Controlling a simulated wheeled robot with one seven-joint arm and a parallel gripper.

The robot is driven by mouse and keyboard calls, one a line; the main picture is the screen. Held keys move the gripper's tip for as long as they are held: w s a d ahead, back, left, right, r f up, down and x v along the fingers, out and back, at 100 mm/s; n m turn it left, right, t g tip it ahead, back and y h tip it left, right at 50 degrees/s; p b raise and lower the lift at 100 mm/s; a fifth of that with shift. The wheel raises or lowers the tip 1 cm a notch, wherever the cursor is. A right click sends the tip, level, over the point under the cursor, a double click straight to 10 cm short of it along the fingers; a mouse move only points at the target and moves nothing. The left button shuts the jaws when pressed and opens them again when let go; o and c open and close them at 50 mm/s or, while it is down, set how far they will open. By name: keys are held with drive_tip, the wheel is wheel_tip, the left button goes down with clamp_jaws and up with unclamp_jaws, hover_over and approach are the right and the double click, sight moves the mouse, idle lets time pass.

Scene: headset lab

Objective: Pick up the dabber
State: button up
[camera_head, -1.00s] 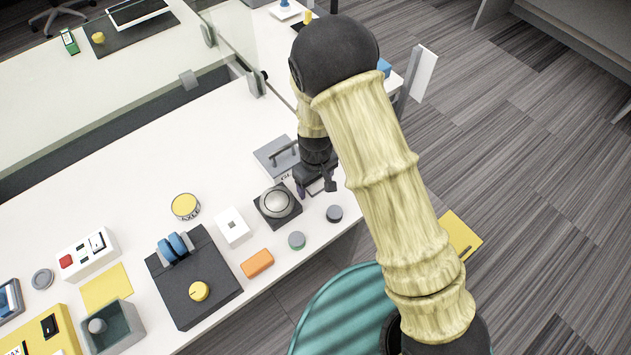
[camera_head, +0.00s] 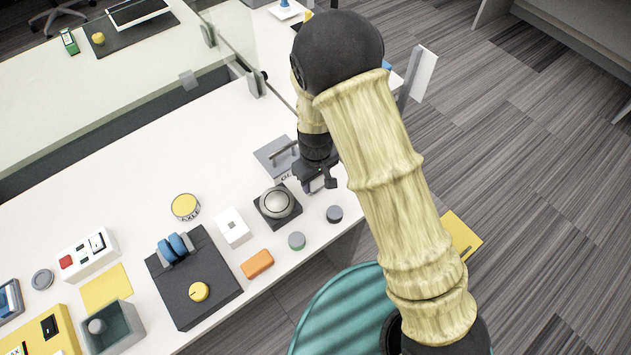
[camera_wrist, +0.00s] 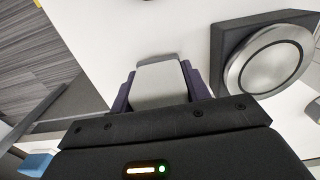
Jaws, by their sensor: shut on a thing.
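A pale grey, rounded block (camera_wrist: 160,84), apparently the dabber, sits between the purple fingers of my gripper (camera_wrist: 162,88) in the wrist view. My gripper (camera_head: 318,184) is shut on it at the right end of the white desk. In the head view only a small whitish part of the dabber (camera_head: 317,185) shows below the dark gripper. Whether it touches the desk I cannot tell.
A silver dome on a black base (camera_head: 277,203) stands just left of my gripper; a grey plate with a handle (camera_head: 275,157) lies behind. Two small round pieces, one dark grey (camera_head: 334,214) and one green-sided (camera_head: 297,240), lie near the desk's front edge.

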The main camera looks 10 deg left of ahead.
wheel_tip(320, 180, up, 8)
drive_tip(key=shift+r, duration=0.25)
idle(0.4)
drive_tip(key=shift+o, duration=1.4)
drive_tip(key=shift+c, duration=0.9)
drive_tip(key=shift+f, duration=0.1)
